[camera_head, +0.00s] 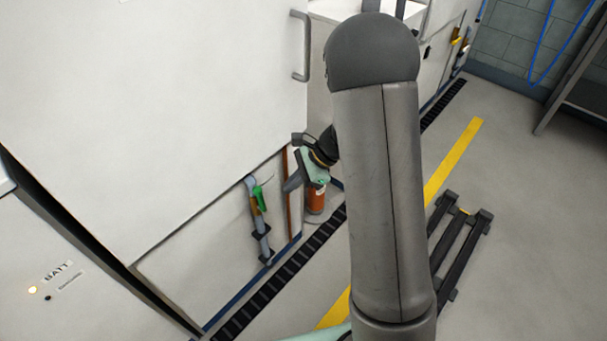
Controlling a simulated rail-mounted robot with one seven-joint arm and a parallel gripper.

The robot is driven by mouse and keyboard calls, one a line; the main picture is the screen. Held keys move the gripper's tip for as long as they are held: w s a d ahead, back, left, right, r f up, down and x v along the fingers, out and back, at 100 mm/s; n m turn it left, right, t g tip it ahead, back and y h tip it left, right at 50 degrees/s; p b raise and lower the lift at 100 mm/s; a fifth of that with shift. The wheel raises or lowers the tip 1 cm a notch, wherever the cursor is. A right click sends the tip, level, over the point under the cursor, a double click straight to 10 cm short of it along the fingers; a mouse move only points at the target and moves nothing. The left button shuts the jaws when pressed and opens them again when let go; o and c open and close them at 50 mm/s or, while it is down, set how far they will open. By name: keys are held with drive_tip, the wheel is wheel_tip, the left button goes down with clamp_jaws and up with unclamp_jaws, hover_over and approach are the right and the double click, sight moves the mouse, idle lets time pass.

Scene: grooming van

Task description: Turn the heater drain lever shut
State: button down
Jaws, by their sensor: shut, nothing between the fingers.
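A green lever (259,198) sits on a brass-coloured valve in a grey vertical pipe (262,235) on the low white panel left of centre. The lever points roughly along the pipe, slightly tilted. No label naming it is readable. My gripper (291,185), with dark fingers and a pale green body, is to the right of the lever and appears apart from it. Its fingers are shut and empty. My grey arm covers the middle of the view and hides part of the wrist.
More valves with coloured handles (457,40) are on the far wall. A large white panel with a grey handle (299,46) is above the pipe. A dark frame (459,240) lies on the floor at right.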

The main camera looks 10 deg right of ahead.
sight(259, 199)
drive_tip(key=shift+s+a+f, duration=0.1)
drive_tip(key=shift+a+f, duration=0.1)
drive_tip(key=shift+a, duration=0.6)
drive_tip(key=shift+w+a+f, duration=0.1)
drive_tip(key=shift+a+f, duration=0.1)
drive_tip(key=shift+a, duration=0.6)
drive_tip(key=shift+s+a+f, duration=0.1)
drive_tip(key=shift+a+f, duration=0.1)
drive_tip(key=shift+a, duration=0.6)
